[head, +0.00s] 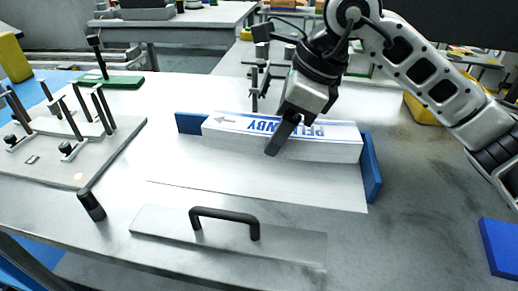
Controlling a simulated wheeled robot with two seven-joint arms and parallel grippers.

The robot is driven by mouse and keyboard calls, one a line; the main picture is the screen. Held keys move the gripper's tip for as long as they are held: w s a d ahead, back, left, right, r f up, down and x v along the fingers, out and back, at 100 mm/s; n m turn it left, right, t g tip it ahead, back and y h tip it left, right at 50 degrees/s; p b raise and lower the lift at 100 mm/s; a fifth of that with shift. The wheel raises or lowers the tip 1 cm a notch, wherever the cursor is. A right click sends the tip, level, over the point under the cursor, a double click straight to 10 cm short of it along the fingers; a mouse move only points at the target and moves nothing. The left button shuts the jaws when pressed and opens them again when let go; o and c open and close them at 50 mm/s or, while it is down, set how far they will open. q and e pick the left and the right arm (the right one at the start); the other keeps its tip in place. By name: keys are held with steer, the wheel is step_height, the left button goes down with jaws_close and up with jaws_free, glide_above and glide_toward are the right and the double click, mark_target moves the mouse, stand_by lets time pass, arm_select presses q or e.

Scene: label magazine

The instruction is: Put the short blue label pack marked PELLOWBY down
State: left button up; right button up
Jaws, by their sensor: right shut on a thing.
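My gripper covers the middle of the lettering, so the whole name cannot be read. The pack lies lengthwise across the table, between a blue end piece (190,123) at its left and another blue piece (371,168) at its right. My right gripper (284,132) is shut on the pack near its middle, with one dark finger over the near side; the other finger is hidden. Whether the pack's underside touches what is below cannot be told. My left gripper is not in view.
A pale flat plate (255,184) extends in front of the pack. Nearer lies a metal plate with a black handle (225,216). A blue block (500,248) is at far right.

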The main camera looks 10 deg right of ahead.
steer(key=f, duration=0.1)
steer(key=w+a+f, duration=0.2)
steer(key=f, duration=0.1)
steer(key=shift+w+a+f, duration=0.1)
steer(key=shift+w+a, duration=0.05)
steer(key=shift+w, duration=0.1)
steer(key=shift+w+a+f, duration=0.15)
steer(key=shift+f, duration=1.8)
steer(key=o, duration=1.3)
steer(key=shift+c, duration=0.2)
steer(key=shift+r+p, duration=0.15)
steer(key=shift+p, duration=0.2)
steer(key=v, duration=1.2)
